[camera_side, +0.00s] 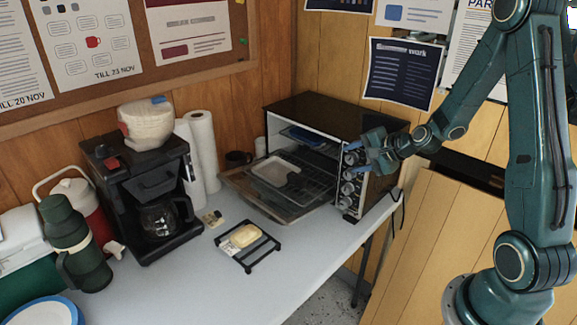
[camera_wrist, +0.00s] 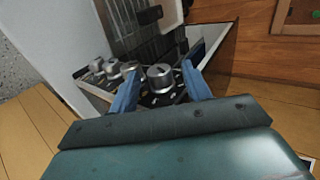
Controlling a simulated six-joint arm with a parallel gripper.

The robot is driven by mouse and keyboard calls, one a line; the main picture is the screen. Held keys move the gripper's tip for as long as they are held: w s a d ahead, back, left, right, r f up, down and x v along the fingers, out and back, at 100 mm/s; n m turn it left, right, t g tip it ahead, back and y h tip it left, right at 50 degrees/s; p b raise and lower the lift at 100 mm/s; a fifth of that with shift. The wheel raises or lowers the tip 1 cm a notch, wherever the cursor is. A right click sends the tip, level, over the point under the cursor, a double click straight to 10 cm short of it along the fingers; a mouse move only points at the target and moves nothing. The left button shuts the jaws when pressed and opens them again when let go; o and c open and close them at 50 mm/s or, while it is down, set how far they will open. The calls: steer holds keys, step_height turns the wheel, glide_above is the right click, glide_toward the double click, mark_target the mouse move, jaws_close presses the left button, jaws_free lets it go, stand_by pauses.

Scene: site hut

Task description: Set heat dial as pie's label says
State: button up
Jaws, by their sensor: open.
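The toaster oven (camera_side: 300,110) stands at the back right of the table with its door down. Its right front panel bears a column of silver dials (camera_side: 347,188). My gripper (camera_side: 362,152) is open at the upper part of this panel. In the wrist view its blue fingers stand either side of one dial (camera_wrist: 160,77), with a gap showing; I cannot tell whether they touch it. More dials (camera_wrist: 112,68) lie to the left. A pale yellow item (camera_side: 245,235), possibly the pie, sits on a black rack. Its white label is too small to read, as are the dial marks.
A wire rack with a pale tray (camera_side: 275,172) extends from the oven over the lowered door. A coffee maker (camera_side: 145,195), paper rolls (camera_side: 203,150) and a green flask (camera_side: 75,245) stand left. The table's front right is clear.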

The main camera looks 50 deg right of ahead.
steer(key=shift+s+r, duration=0.1)
steer(key=shift+s, duration=0.05)
steer(key=v, duration=0.7)
steer(key=shift+s, duration=0.1)
stand_by(0.4)
steer(key=s+a+r+n+g+y, duration=0.1)
steer(key=s+a+r+n+g, duration=0.15)
steer(key=a+n, duration=0.3)
steer(key=s+a+r+n+g, duration=0.1)
steer(key=s+a+r+n, duration=0.15)
steer(key=a+n, duration=0.35)
steer(key=s+a+r+n+g, duration=0.1)
steer(key=s+a+r+n, duration=0.1)
steer(key=s, duration=0.4)
steer(key=s+a+r+n+g+h, duration=0.1)
steer(key=s+a+r+n, duration=0.2)
steer(key=s, duration=0.3)
steer(key=shift+s+a+r+n, duration=0.35)
steer(key=shift+r+n, duration=0.4)
steer(key=shift+r, duration=0.15)
steer(key=shift+w, duration=0.1)
